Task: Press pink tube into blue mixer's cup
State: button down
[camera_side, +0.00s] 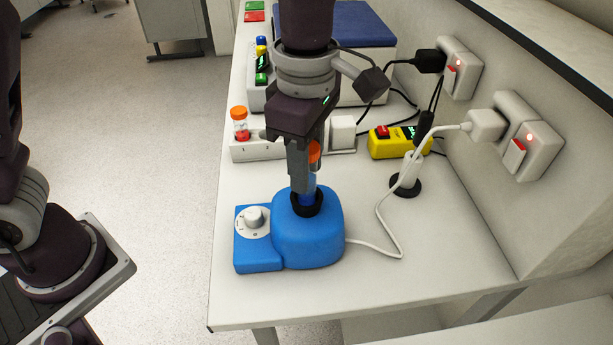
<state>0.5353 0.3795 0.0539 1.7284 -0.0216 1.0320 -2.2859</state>
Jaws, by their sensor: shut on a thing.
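The blue mixer (310,241) stands on the bench, with a black cup (306,203) on its top. My gripper (303,185) points down just above the cup, shut on an orange-capped tube (314,153). The cap shows at the right of the fingers, and a blue part shows low down at the cup's mouth. The fingers hide most of this tube, so I cannot tell how deep it sits. Another orange-capped tube (240,122), with reddish-pink contents, stands upright at the left end of the white rack.
The white rack (263,151) lies behind the mixer. A yellow device (391,142) and a white post on a black base (405,184) stand to the right. A white cable (385,222) runs from the mixer to the wall socket. The front bench is clear.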

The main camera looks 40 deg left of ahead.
dwell(0.5)
jog(key=shift+r, duration=3.5)
